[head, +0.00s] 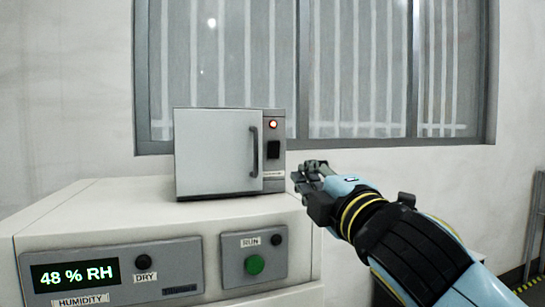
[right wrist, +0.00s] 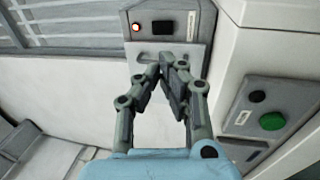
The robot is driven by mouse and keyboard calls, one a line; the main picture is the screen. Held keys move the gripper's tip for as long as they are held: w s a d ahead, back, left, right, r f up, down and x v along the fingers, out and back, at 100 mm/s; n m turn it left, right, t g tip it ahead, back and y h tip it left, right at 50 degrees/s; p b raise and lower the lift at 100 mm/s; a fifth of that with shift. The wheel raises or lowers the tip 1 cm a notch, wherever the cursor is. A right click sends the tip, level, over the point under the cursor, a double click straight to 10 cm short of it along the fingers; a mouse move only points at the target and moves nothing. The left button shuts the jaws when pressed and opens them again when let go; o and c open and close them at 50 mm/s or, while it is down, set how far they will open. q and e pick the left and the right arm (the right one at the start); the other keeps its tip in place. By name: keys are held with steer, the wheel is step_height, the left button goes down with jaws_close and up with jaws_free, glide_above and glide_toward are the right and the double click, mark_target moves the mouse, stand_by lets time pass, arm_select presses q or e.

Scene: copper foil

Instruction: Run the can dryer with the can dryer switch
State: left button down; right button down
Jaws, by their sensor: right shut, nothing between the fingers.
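The can dryer (head: 215,155) is a grey box with a shut door and a dark vertical handle (head: 254,152). It stands on the white cabinet. On its right front strip are a lit red lamp (head: 273,125) and the black can dryer switch (head: 273,150). The lamp (right wrist: 136,27) and the switch (right wrist: 163,27) also show in the right wrist view. My right gripper (head: 306,174) is shut and empty, just right of the dryer and a little below the switch. In the right wrist view its fingertips (right wrist: 165,62) point toward the dryer, apart from the switch. My left gripper is out of view.
The white cabinet (head: 110,205) carries a humidity display (head: 75,274) reading 48 % RH, a DRY knob (head: 142,262) and a green RUN button (head: 255,264). A barred window (head: 360,70) is behind. Free room lies right of the dryer.

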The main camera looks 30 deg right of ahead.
mark_target(274, 143)
steer(key=shift+w, duration=0.1)
steer(key=p+x, duration=0.2)
steer(key=x, duration=1.2)
step_height(274, 143, up, 2)
steer(key=g+p, duration=0.1)
steer(key=p, duration=0.8)
steer(key=shift+w+r+g+p, duration=0.1)
steer(key=shift+w+g+p, duration=0.05)
steer(key=shift+g+p, duration=0.2)
steer(key=shift+f+y+b, duration=0.3)
steer(key=shift+f+b, duration=0.1)
steer(key=shift+b, duration=0.15)
